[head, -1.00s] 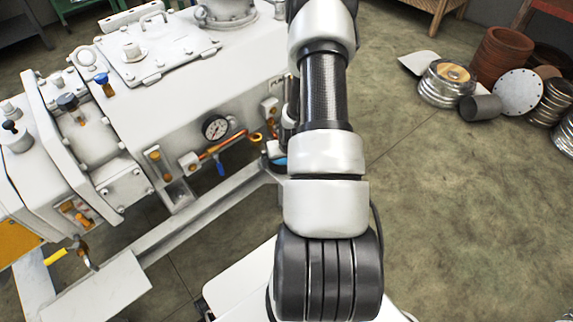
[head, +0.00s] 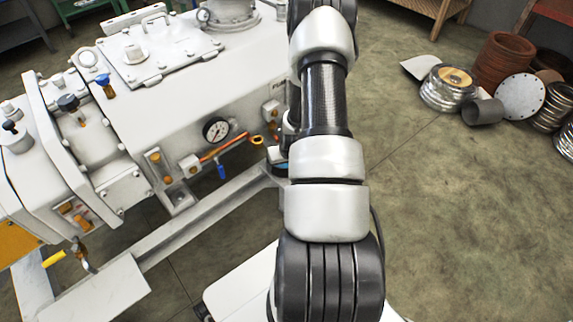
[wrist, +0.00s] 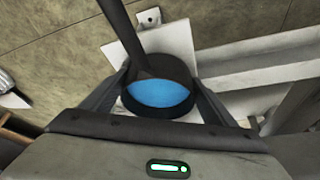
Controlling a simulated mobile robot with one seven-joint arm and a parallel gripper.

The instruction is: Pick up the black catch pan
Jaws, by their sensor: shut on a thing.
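The black catch pan (wrist: 158,73) shows in the wrist view as a round dark pan with a blue surface inside. A long dark handle or bar runs from it toward the top left. My gripper (wrist: 160,80) has a finger on each side of the pan and is shut on it. The pan's underside is hidden. In the head view my arm covers the gripper, and only a small blue and dark patch shows beside the arm.
A white plate (wrist: 176,38) lies beyond the pan in the wrist view. The white vacuum machine (head: 190,90) with a gauge (head: 216,129) and its frame rail (head: 205,212) stand left of my arm. Drums and discs (head: 520,95) lie far right; floor between is clear.

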